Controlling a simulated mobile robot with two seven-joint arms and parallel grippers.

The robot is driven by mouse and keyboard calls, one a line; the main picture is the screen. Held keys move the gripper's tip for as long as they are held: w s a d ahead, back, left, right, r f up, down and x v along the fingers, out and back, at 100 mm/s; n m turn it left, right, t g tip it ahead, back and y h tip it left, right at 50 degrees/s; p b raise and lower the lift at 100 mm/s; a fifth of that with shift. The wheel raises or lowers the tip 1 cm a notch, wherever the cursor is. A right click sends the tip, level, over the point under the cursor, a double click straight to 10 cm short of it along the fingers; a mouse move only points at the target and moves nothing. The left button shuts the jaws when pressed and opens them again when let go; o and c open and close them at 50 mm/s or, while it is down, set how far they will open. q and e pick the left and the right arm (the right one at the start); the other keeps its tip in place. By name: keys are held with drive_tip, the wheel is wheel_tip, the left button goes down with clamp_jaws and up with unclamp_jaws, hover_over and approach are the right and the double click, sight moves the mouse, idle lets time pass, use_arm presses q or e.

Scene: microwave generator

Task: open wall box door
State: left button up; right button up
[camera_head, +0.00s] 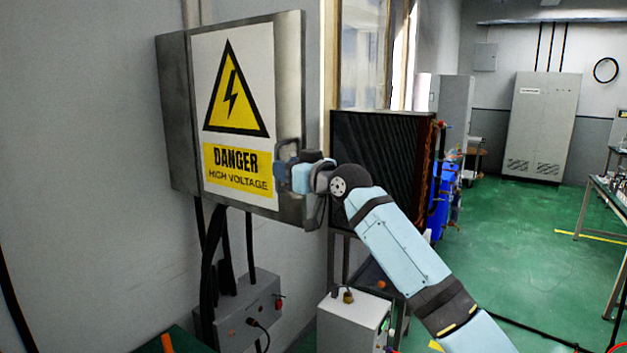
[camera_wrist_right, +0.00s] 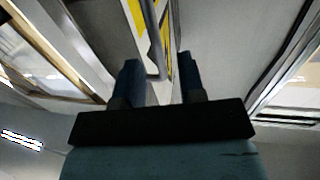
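The grey wall box (camera_head: 178,115) hangs on the left wall. Its door (camera_head: 290,75) carries a yellow and white danger sign, and I see no clear gap at its edges. The door handle (camera_head: 281,149) is at the door's right edge, partly covered by my right gripper (camera_head: 283,170). In the right wrist view, the handle bar (camera_wrist_right: 152,35) runs down between the two dark fingers of the right gripper (camera_wrist_right: 158,68). The fingers are apart, with space on both sides of the bar. My left gripper is not in view.
A black finned unit (camera_head: 380,160) stands just right of the box, behind my right arm. A grey control box (camera_head: 245,310) with cables is below the wall box. Another pale box (camera_head: 350,325) stands to its right. The green floor (camera_head: 510,255) at the right is mostly clear.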

drive_tip(key=b+v, duration=0.2)
drive_tip(key=v, duration=0.7)
drive_tip(key=shift+s+d, duration=0.15)
drive_tip(key=shift+d, duration=0.1)
